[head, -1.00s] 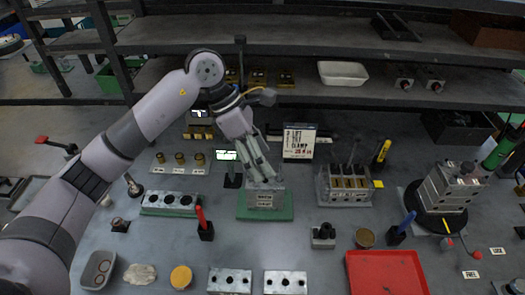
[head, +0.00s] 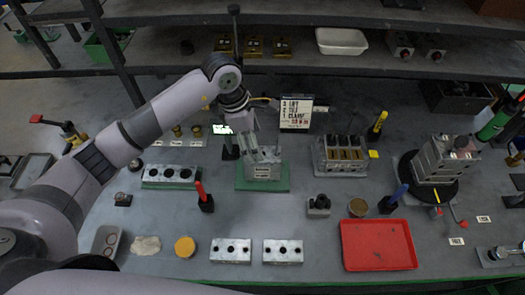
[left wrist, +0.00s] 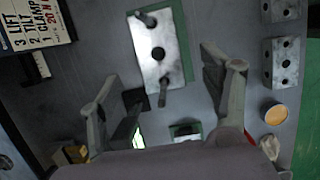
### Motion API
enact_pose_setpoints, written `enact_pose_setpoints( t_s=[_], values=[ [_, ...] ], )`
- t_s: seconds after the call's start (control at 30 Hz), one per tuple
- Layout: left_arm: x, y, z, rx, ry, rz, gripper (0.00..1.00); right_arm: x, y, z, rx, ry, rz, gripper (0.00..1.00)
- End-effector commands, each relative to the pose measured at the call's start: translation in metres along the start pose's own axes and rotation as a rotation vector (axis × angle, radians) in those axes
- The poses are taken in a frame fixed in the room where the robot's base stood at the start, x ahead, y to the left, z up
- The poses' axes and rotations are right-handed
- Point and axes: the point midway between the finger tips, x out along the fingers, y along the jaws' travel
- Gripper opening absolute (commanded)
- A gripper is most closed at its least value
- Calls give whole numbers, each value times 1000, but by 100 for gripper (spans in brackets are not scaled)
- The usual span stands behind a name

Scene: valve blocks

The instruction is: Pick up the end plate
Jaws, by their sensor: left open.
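A metal plate-topped block (head: 262,172) stands on a green mat (head: 243,186) at the middle of the table. The left wrist view shows its pale top plate (left wrist: 157,62) from above, with a dark central hole and two upright posts. My left gripper (head: 256,147) is above this block; in the left wrist view (left wrist: 160,68) its fingers are open on either side of the plate, with nothing between them. Two flat metal plates with holes, a left one (head: 230,250) and a right one (head: 283,251), lie near the table's front. I cannot tell which piece is named the end plate.
A sign (head: 296,112) stands behind the block. A slotted metal block (head: 340,155) is to the right, a holed block (head: 170,175) to the left. A red tray (head: 378,245) lies front right. A stacked metal assembly (head: 447,160) stands on a dark disc at far right.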

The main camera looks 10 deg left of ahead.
Motion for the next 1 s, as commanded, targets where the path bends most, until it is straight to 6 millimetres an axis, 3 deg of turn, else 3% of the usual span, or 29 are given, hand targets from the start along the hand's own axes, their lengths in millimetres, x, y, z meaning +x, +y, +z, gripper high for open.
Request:
enact_pose_setpoints(
  t_s=[0.17, 0.33, 0.5, 0.77, 1.0],
  values=[
    [10, 0, 1, -2, 0, -4, 72, -9, 0, -4, 0, 4, 0, 40],
    [34, 1, 4, -3, 1, -6, 72, -28, -2, -5, 2, 4, -2, 40],
    [54, 2, 3, -2, -1, -2, 72, -30, -5, -6, 3, 4, -6, 40],
    [57, 3, 2, -1, 0, 0, 71, -29, -5, -5, 3, 2, -7, 40],
    [56, 3, 2, -1, 0, 0, 55, -29, -5, -4, 3, 1, -7, 40]
  ],
)
